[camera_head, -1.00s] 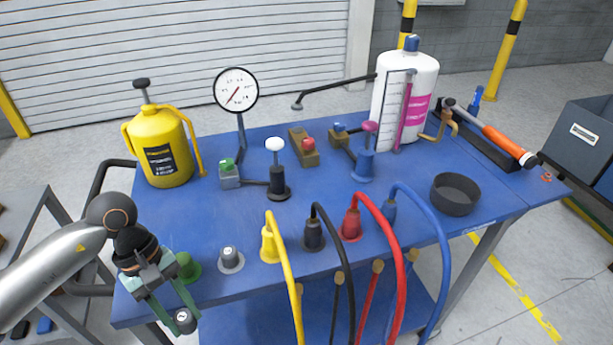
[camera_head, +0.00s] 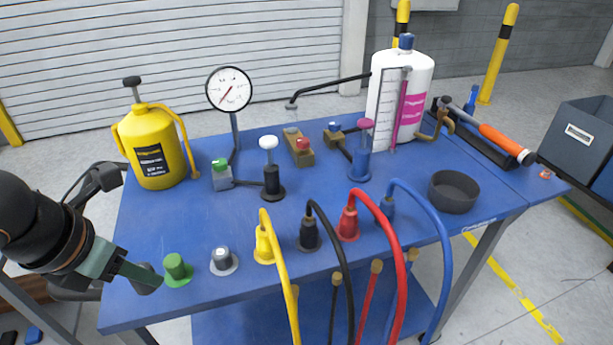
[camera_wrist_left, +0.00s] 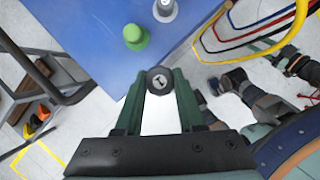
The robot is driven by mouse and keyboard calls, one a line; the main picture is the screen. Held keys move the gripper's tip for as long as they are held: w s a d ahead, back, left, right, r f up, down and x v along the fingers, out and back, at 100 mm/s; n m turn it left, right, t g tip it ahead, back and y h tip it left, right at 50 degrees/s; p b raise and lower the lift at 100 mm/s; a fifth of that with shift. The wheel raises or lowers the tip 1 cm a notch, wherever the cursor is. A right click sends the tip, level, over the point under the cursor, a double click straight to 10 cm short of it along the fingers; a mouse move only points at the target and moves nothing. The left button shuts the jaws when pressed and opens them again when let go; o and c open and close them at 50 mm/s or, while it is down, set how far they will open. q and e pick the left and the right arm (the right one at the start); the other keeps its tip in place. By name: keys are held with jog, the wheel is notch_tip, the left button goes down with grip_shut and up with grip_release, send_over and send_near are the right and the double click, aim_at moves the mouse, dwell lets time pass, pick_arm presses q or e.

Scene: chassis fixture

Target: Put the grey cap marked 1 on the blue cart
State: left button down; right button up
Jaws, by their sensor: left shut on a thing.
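The grey cap (camera_wrist_left: 159,80) is held at the fingertips of my left gripper (camera_wrist_left: 160,88), and its round face shows a light mark that looks like a 1. In the head view the cap (camera_head: 149,279) is at the tip of my left gripper (camera_head: 140,274), just left of the green cap (camera_head: 175,268). The blue cart (camera_head: 200,305) has a flat top. In the wrist view the held cap overlaps the cart's edge near a corner; its height above the top is unclear.
A second grey cap (camera_head: 222,258) stands right of the green one. Yellow (camera_head: 264,246), black (camera_head: 309,234) and red (camera_head: 348,222) plugs with cables line the front edge. A yellow sprayer bottle (camera_head: 153,150) stands at the back left. The top between it and the green cap is clear.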

pick_arm(q)
jog(key=shift+s+a+r+n+y, duration=0.15)
jog(key=shift+r+n+y, duration=0.2)
jog(key=shift+n, duration=0.55)
jog(key=w+a+f, duration=0.2)
jog(key=w+f, duration=0.1)
jog(key=w+a+f, duration=0.2)
jog(key=w+a, duration=0.1)
jog(key=w+a+f, duration=0.3)
jog(key=w, duration=0.1)
jog(key=shift+f, duration=0.3)
jog(key=shift+w+a+f, duration=0.2)
jog(key=shift+w+f, duration=0.15)
jog(key=shift+f, duration=0.15)
jog(key=shift+w+a+f+p, duration=0.15)
jog(key=shift+f+p, duration=0.3)
jog(key=shift+f, duration=1.25)
jog(key=shift+f, duration=0.1)
jog(key=c, duration=0.5)
grip_release()
